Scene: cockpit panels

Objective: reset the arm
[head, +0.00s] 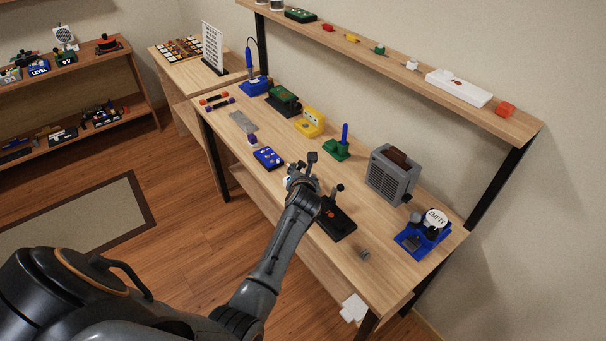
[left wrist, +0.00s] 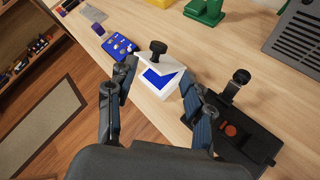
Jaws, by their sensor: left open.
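My left gripper (head: 300,178) is over the front part of the workbench. In the left wrist view its two fingers (left wrist: 160,78) are spread apart, on either side of a white device with a blue face (left wrist: 157,80). A black knob (left wrist: 158,47) stands up from that device; in the head view the knob (head: 312,157) shows just beyond the gripper. I cannot tell whether the fingers touch the device. Right of it is a black box (head: 337,222) with a red button and a black-topped lever (left wrist: 238,80). My right gripper is not in view.
A blue panel (head: 268,157) sits left of the gripper. A green stand (head: 337,150), a yellow device (head: 309,123) and a grey toaster-like box (head: 390,175) stand behind. A blue device with an EMPTY disc (head: 425,232) is at the right end. A shelf (head: 395,68) runs above.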

